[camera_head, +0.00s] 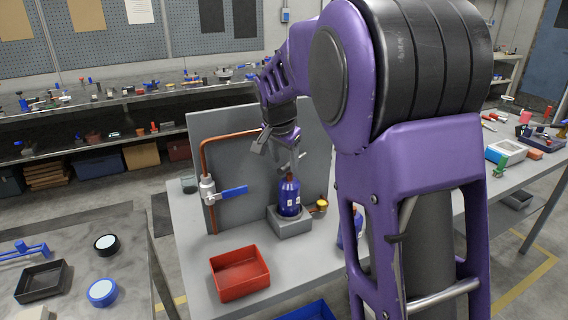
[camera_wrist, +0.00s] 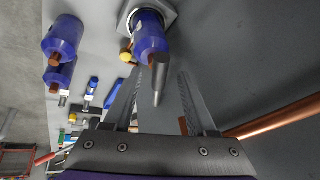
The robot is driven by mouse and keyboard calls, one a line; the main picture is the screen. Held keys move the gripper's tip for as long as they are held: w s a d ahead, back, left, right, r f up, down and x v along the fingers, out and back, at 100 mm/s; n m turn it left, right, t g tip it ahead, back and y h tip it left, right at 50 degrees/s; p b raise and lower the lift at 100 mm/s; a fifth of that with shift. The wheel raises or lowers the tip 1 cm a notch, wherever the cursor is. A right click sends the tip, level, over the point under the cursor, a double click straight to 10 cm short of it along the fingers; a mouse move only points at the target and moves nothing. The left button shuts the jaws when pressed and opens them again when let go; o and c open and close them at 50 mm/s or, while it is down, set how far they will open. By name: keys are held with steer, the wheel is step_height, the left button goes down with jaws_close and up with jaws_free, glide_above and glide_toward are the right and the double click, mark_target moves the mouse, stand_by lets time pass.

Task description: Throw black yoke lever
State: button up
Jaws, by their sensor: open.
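A blue bottle (camera_head: 289,197) stands upright in a grey block (camera_head: 291,226) on the workbench. In the wrist view, the blue bottle (camera_wrist: 150,34) has a dark grey, rod-like lever (camera_wrist: 160,79) at its top, pointing toward the camera; I take this as the black yoke lever. My gripper (camera_head: 281,156) is over the bottle, pointing down. In the wrist view, the fingers of my gripper (camera_wrist: 161,86) are apart, with the lever appearing between them. Gaps show on both sides, and I cannot tell whether the lever's depth matches the fingertips.
A grey panel (camera_head: 229,143) with a copper pipe (camera_head: 222,141) stands behind the bottle. A blue-handled valve (camera_head: 233,192) is left of it. A yellow knob (camera_head: 322,203) sits beside the block. A red tray (camera_head: 240,273) lies in front. More blue bottles (camera_wrist: 62,37) stand nearby.

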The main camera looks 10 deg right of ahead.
steer(key=shift+w+f, duration=0.25)
steer(key=shift+f, duration=0.35)
jaws_close()
steer(key=shift+r, duration=0.1)
stand_by(1.0)
